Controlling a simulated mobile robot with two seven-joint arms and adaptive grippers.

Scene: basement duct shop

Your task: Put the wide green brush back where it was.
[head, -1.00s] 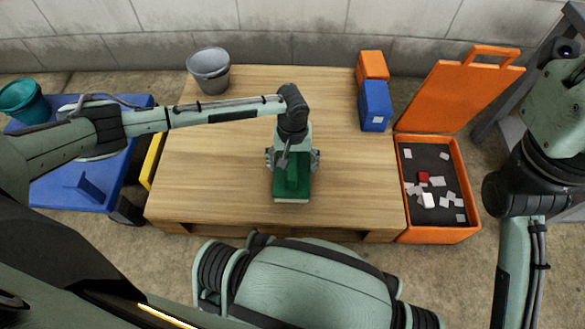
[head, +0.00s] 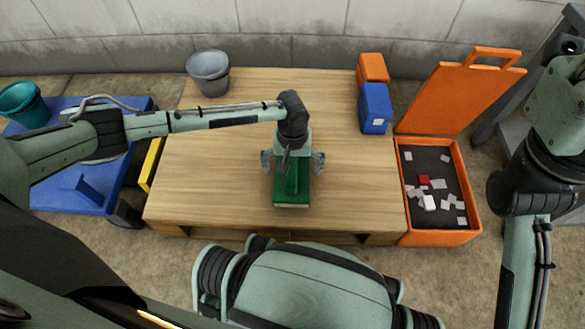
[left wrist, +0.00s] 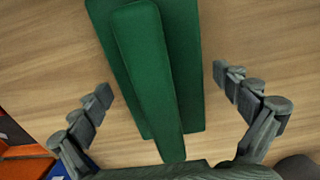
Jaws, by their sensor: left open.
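The wide green brush (head: 291,190) lies on the wooden table (head: 225,160) near its front edge, in the middle. In the left wrist view the brush (left wrist: 180,55) shows a broad green base with a narrower raised green handle on top. My left gripper (head: 292,160) is over the brush from above, its fingers spread wide. In the left wrist view my left gripper (left wrist: 165,90) has a finger on each side of the brush, with bare wood showing between the fingers and the brush. My right gripper is out of view; only part of that arm shows at the right.
A grey bucket (head: 208,72) stands at the table's back left. An orange box (head: 373,67) and a blue box (head: 375,108) stand at the back right. An open orange case (head: 436,238) with small pieces is to the right. A blue cart (head: 60,192) with a teal bucket (head: 22,104) is left.

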